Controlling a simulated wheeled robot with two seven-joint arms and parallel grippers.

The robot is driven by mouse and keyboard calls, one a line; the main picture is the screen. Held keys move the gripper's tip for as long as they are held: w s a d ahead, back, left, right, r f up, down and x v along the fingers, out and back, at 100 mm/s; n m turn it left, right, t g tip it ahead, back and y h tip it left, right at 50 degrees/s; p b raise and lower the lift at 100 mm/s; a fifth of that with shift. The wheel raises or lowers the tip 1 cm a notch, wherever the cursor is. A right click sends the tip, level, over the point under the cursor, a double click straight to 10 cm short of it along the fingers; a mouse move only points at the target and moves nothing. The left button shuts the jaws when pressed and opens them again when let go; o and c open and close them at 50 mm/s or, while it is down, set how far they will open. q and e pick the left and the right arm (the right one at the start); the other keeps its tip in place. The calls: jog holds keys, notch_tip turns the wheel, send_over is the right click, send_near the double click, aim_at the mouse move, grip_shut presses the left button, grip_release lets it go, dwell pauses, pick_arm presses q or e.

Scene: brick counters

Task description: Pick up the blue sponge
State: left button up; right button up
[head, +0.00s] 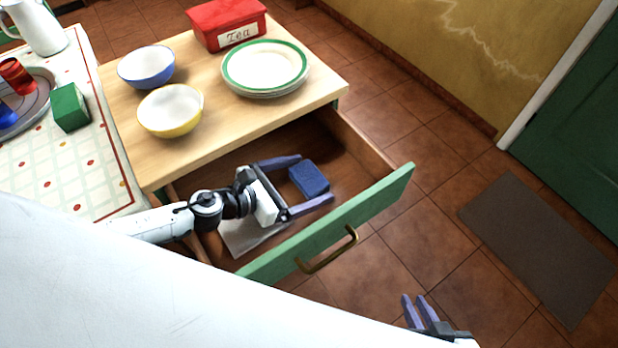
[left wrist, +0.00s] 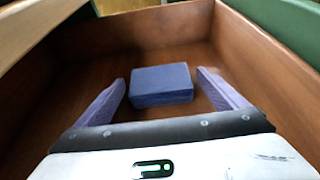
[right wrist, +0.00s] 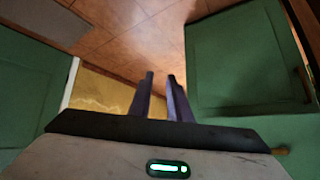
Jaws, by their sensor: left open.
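The blue sponge (head: 309,179) lies on the floor of the open drawer, toward its right end. It also shows in the left wrist view (left wrist: 161,85), between and just ahead of the two fingertips. My left gripper (head: 317,178) is inside the drawer, open, with one finger on each side of the sponge; I cannot tell whether either finger touches it. My right gripper (head: 413,299) is low at the bottom of the head view, outside the drawer. In the right wrist view its fingers (right wrist: 161,82) stand a little apart with nothing between them.
The drawer (head: 385,196) has a green front with a brass handle (head: 328,252); a pale flat item (head: 250,236) lies inside. The wooden counter above holds two bowls (head: 170,110), stacked plates (head: 264,67) and a red tea box (head: 227,22). Open tiled floor lies right.

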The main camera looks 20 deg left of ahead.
pick_arm(q)
jog(key=c, duration=1.1)
